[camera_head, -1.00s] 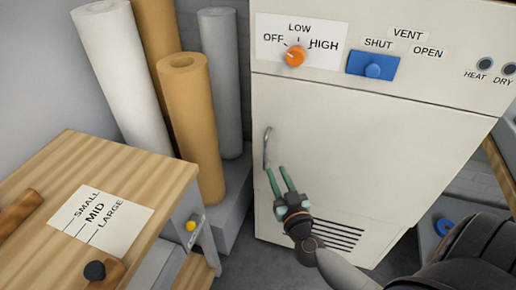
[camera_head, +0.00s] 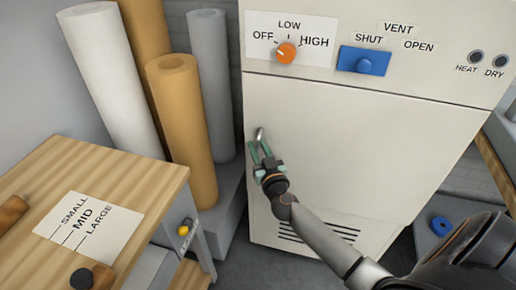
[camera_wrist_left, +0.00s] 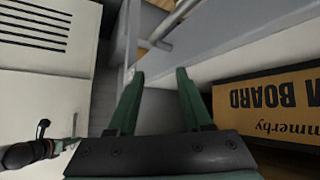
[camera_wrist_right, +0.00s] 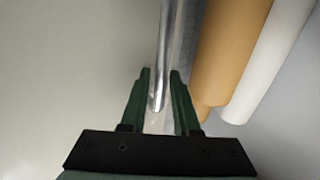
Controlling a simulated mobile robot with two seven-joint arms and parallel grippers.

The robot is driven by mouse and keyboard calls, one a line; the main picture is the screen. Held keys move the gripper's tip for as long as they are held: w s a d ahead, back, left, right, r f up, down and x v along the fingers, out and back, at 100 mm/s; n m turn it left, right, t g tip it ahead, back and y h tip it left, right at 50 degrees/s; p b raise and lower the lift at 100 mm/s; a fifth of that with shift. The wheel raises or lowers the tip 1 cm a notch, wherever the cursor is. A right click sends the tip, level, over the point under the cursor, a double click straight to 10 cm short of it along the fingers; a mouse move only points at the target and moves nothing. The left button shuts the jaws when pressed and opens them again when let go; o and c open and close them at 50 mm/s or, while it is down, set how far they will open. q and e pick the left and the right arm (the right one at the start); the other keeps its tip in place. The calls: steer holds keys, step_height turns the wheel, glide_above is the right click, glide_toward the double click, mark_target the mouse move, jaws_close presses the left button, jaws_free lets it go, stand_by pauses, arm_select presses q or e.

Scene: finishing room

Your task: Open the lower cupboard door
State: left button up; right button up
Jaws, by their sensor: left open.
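The lower cupboard door (camera_head: 350,150) is the large cream front panel of the cabinet, and it looks closed. Its upright metal handle (camera_head: 261,134) is near the door's left edge. My right gripper (camera_head: 259,148) is at the handle, hiding its lower part in the head view. In the right wrist view the handle (camera_wrist_right: 168,45) runs between the fingertips of my right gripper (camera_wrist_right: 160,75); whether they press on it I cannot tell. My left gripper (camera_wrist_left: 160,75) is open and empty beside the bench; it is out of the head view.
Above the door are an orange dial (camera_head: 286,53) and a blue vent slider (camera_head: 363,61). Paper rolls (camera_head: 185,125) stand left of the cabinet. A wooden bench (camera_head: 100,165) fills the lower left. A yellow board box (camera_wrist_left: 270,103) shows beside my left gripper.

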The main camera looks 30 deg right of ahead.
steer(key=shift+c, duration=0.2)
jaws_close()
stand_by(1.1)
